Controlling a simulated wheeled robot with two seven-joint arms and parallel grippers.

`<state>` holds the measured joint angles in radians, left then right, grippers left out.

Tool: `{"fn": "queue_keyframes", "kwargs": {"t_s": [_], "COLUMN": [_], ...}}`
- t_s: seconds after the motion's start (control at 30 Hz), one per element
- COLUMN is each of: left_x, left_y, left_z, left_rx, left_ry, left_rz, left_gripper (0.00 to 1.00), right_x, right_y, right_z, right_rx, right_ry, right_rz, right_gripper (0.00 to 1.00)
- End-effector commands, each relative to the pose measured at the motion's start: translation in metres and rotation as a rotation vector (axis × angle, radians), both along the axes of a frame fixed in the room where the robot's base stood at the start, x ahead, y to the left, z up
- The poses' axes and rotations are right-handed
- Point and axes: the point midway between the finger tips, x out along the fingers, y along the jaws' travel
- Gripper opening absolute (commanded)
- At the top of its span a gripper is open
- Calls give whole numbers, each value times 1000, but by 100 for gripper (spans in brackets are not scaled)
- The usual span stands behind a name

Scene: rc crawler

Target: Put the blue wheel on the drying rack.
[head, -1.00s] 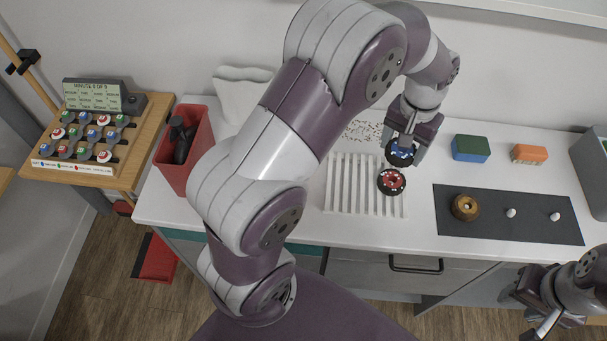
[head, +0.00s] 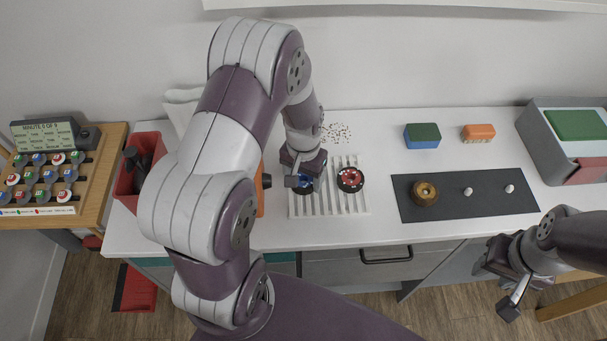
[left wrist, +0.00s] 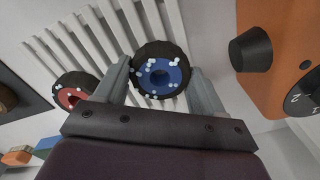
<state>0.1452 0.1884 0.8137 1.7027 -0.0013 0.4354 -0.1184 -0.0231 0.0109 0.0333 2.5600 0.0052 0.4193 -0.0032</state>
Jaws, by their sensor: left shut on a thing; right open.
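The blue wheel (head: 304,187) has a black tyre and a blue hub with pale drops on it, clear in the left wrist view (left wrist: 160,79). My left gripper (head: 303,176) is shut on it, with one finger on each side of the tyre. The wheel is over the left part of the white slatted drying rack (head: 330,206); I cannot tell whether it touches the slats. A red wheel (head: 350,179) rests on the rack to the right, also seen in the left wrist view (left wrist: 73,94). My right gripper (head: 510,285) is open and empty at the lower right.
An orange device with a black knob (left wrist: 270,55) stands close left of the rack, partly behind my left arm. A red bin (head: 127,185) is further left. Right of the rack is a dark mat (head: 450,206) with a brown ring (head: 424,193). Free rack slats lie in front.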

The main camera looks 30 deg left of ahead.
Motion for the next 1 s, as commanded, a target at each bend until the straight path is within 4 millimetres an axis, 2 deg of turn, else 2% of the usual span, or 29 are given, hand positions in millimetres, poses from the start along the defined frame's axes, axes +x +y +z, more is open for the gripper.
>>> {"fn": "queue_keyframes", "kwargs": {"t_s": [0.13, 0.17, 0.23, 0.5, 0.6, 0.67, 0.9, 1.0], "left_x": [0, 0, 0, 0, 1, 1, 1, 1], "left_y": [0, 0, 0, 0, 0, 0, 0, 0], "left_z": [-4, -4, -3, -2, 6, 17, 81, 101], "left_rx": [0, 0, 0, 0, 0, 1, 1, 0], "left_ry": [1, 0, 0, 0, -3, -5, -6, -3], "left_rz": [0, 0, 0, 0, 0, 0, 0, 0], "left_gripper": [39, 72, 94, 94, 94, 94, 94, 94], "right_x": [0, 0, 0, 0, 0, 0, 0, 0], "right_y": [0, 0, 0, 0, 0, 0, 0, 0], "right_z": [-2, -2, -2, -1, 0, -2, -6, -7], "right_rx": [0, 0, 0, 0, 0, 0, 0, 0], "right_ry": [0, 0, 0, 0, 0, 0, 0, 0], "right_rz": [0, 0, 0, 0, 0, 0, 0, 0], "right_gripper": [43, 43, 43, 43, 43, 43, 43, 43]}}
